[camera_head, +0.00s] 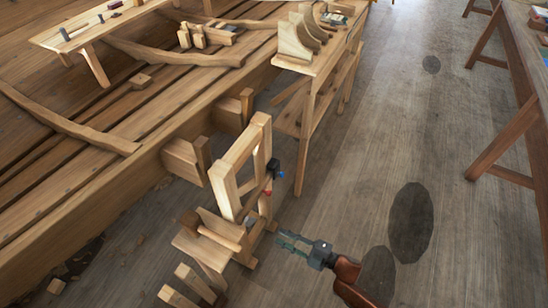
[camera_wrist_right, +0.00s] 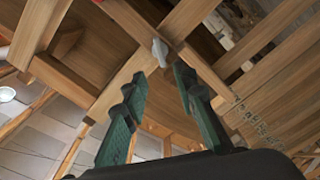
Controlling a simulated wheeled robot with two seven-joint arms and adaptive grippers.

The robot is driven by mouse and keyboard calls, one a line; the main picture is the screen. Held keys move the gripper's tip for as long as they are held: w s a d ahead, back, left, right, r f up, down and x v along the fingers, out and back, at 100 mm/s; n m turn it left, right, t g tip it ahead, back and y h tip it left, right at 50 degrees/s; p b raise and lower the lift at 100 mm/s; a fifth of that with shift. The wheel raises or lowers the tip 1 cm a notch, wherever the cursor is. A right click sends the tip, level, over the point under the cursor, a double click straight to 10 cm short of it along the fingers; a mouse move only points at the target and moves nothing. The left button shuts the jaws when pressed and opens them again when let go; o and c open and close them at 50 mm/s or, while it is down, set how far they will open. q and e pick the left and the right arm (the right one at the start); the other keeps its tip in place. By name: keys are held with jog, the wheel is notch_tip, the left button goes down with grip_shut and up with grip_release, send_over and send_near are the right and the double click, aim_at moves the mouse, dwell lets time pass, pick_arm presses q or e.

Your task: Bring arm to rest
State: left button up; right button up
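My right gripper (camera_head: 296,241) reaches in from the bottom of the head view, over the floor just right of a wooden frame stand (camera_head: 226,180). In the right wrist view its two green fingers (camera_wrist_right: 162,95) stand apart with nothing between them. Beyond the fingertips a small pale grey knob (camera_wrist_right: 160,52) shows on the wooden framework, apart from the fingers. A blue knob and a red knob (camera_head: 267,192) sit on the right side of the stand. My left gripper is in neither view.
The planked hull (camera_head: 110,160) fills the left side. A wooden bench (camera_head: 318,75) with curved pieces stands at the back. Another table (camera_head: 530,75) with slanted legs is at the right. Bare floor (camera_head: 350,180) lies between them.

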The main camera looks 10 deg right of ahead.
jog(key=shift+d+f, duration=0.1)
